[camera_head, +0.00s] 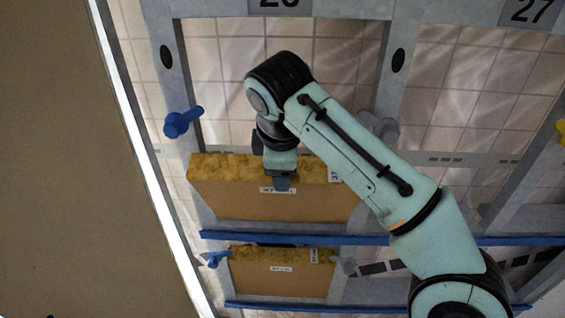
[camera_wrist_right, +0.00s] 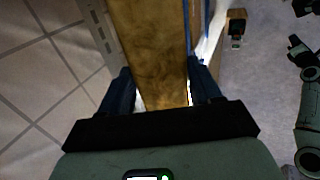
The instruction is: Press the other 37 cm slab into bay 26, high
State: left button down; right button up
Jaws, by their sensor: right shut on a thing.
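A tan slab with a fuzzy yellow top (camera_head: 230,205) and a white label that seems to read 37 is upright in the upper part of the bay under the partly cut-off plate 26 (camera_head: 280,3). Its left end overlaps the left stud in the picture; I cannot tell how deep it sits. My right gripper (camera_head: 282,184) is shut on its top edge near the middle. In the right wrist view the fingers (camera_wrist_right: 163,95) straddle the slab (camera_wrist_right: 155,50). A second gripper (camera_wrist_right: 297,48), seemingly my left, shows small at the right edge there; its jaws are unclear.
A similar smaller-looking slab (camera_head: 280,280) sits lower in the same bay, below a blue rail (camera_head: 300,238). A blue knob (camera_head: 183,121) and a grey knob (camera_head: 380,127) stick out from the studs above. A brown board (camera_head: 50,150) fills the left side. Bay 27 (camera_head: 460,90) looks empty.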

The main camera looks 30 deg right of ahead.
jog(key=shift+f, duration=0.4)
jog(key=o, duration=1.6)
jog(key=shift+o, duration=0.2)
